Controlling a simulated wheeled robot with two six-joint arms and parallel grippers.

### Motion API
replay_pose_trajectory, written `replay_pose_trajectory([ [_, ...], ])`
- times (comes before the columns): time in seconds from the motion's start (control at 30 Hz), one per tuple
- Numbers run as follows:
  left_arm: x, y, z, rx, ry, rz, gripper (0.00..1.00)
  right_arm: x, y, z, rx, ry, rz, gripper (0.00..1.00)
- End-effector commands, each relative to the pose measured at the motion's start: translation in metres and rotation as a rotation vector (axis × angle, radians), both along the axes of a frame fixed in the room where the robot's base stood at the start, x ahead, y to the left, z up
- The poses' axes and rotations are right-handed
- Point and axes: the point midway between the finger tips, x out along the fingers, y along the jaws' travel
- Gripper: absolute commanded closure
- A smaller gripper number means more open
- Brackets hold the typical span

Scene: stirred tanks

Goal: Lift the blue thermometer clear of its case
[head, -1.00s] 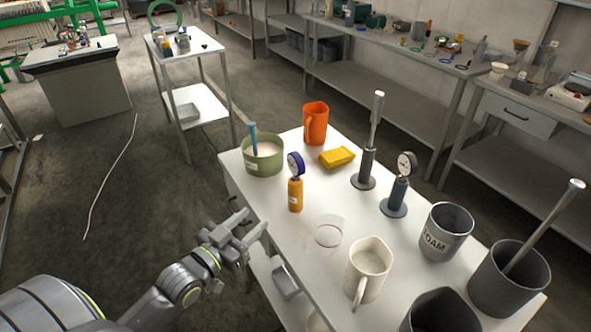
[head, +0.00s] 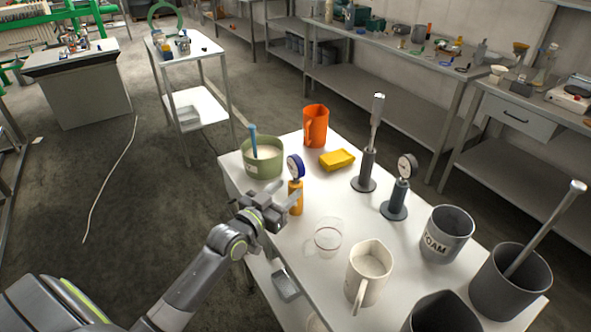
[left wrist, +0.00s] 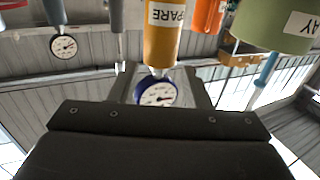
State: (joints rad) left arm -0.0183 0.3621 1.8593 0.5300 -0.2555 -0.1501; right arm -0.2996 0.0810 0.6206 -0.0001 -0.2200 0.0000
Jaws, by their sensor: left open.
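The blue thermometer (head: 295,167) has a blue-rimmed round dial and stands upright in its orange-yellow case (head: 296,201) on the white table. In the left wrist view, which is upside down, the dial (left wrist: 157,92) hangs below the case (left wrist: 163,35), whose label reads SPARE. My left gripper (head: 279,206) is open beside the case, to its left and front, and partly overlaps its lower edge. In the left wrist view its grey fingers show on both sides of the dial. Whether they touch it I cannot tell. My right gripper is not in view.
A green pot (head: 263,163) with a blue rod stands close behind. A grey thermometer (head: 401,180), a clear glass (head: 328,237), a cream mug (head: 368,270), a yellow sponge (head: 338,159) and an orange mug (head: 315,128) stand around. The clear glass is close by on the right.

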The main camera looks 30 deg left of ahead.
Motion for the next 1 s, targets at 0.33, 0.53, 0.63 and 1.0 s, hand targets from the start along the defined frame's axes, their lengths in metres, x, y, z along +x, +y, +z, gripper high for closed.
replay_pose_trajectory([
  [0.33, 0.044, -0.007, 0.012, 0.0, -0.001, 0.0, 0.57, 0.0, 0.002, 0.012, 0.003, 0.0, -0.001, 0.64],
  [0.53, 0.047, -0.007, 0.012, 0.0, -0.001, 0.0, 0.57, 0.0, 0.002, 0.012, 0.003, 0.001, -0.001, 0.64],
  [0.63, 0.047, -0.007, 0.012, 0.0, -0.001, 0.0, 0.58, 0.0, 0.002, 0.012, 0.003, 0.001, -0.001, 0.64],
  [1.0, 0.047, -0.007, 0.012, 0.001, -0.001, 0.0, 1.0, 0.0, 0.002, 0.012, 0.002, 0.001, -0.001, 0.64],
])
